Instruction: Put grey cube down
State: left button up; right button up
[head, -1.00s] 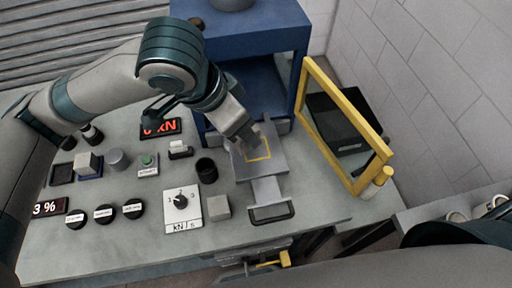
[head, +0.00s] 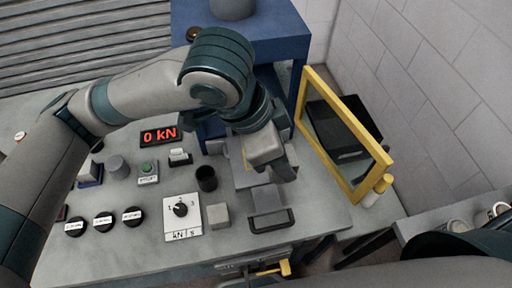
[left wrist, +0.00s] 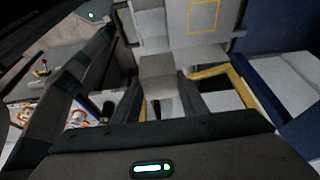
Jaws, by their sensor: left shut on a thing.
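My left gripper (head: 274,172) hangs over the front part of the grey sliding plate (head: 243,178), in front of the blue press. In the left wrist view its fingers (left wrist: 162,95) are shut on a grey cube (left wrist: 160,74). The yellow square outline (left wrist: 203,16) on the plate shows beyond the cube in that view. In the head view the arm hides most of the outline, and I cannot make out the held cube clearly. I cannot tell whether the cube touches the plate. My right gripper is not in view.
A yellow-framed guard (head: 347,135) stands open right of the plate. The blue press (head: 245,45) rises behind. Another grey cube (head: 218,216) sits beside a dial panel (head: 182,212). A black cup (head: 206,178) stands left of the plate. A black handle (head: 270,221) lies at its front.

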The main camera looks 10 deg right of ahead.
pick_arm(q)
jog(key=w+f, duration=0.2)
jog(key=w, duration=0.1)
jog(key=w+a+f+p, duration=0.1)
jog(key=w+f, duration=0.1)
jog(key=w, duration=0.1)
jog(key=w+a+f+p, duration=0.1)
jog(key=w, duration=0.2)
jog(key=shift+w+a+f, duration=0.2)
jog(key=shift+w+f, duration=0.05)
jog(key=shift+f, duration=0.15)
jog(key=shift+w+a+f, duration=0.1)
jog(key=shift+w+f, duration=0.05)
jog(key=shift+w, duration=0.1)
jog(key=shift+w+f, duration=0.1)
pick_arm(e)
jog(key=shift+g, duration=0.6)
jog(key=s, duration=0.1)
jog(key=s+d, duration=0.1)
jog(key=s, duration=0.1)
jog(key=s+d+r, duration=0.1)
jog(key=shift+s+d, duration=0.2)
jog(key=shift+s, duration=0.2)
